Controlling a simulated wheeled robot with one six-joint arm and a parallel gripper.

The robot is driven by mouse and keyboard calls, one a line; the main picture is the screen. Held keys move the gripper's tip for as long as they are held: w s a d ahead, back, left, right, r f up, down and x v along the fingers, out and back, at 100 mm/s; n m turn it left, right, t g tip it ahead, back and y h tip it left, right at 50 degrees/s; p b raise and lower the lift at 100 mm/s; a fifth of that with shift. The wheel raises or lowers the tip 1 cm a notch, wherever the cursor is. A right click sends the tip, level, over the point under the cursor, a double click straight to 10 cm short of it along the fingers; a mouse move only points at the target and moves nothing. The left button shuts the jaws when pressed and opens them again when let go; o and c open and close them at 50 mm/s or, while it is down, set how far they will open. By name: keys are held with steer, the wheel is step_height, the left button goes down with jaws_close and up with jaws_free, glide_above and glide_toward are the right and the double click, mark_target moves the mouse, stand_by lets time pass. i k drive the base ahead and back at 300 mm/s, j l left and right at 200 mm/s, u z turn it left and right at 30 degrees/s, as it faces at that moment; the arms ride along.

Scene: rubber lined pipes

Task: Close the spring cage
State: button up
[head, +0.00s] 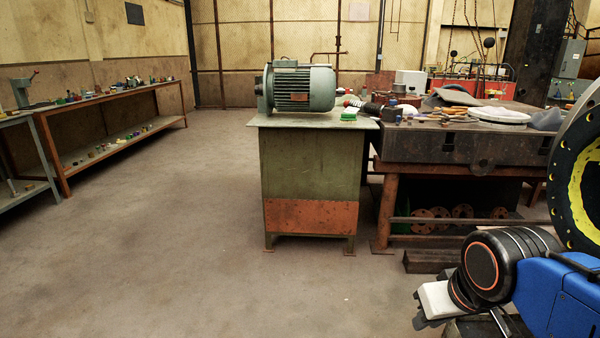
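I cannot make out a spring cage in the head view. My arm comes in at the lower right, with a blue link and a black joint with an orange ring. A pale block with dark ends (434,302) beside that joint looks like my gripper, low over the floor. Its fingers are too small and partly cut off to tell whether they are open or shut. I see nothing held in it.
A green motor (297,88) stands on a green metal cabinet (300,172). A cluttered dark workbench (455,146) adjoins it on the right. A large black flange with a yellow ring (568,190) is close at the right edge. Wide floor (150,240) is clear at left.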

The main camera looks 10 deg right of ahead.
mark_target(389, 96)
steer(key=i+l, duration=0.2)
steer(key=i, duration=0.6)
steer(key=i+l+z, duration=0.1)
steer(key=i, duration=0.7)
steer(key=i+l+z, duration=0.15)
steer(key=i+z, duration=0.2)
steer(key=i, duration=0.55)
steer(key=i+j+z, duration=0.1)
steer(key=i+z, duration=0.2)
steer(key=i, duration=0.55)
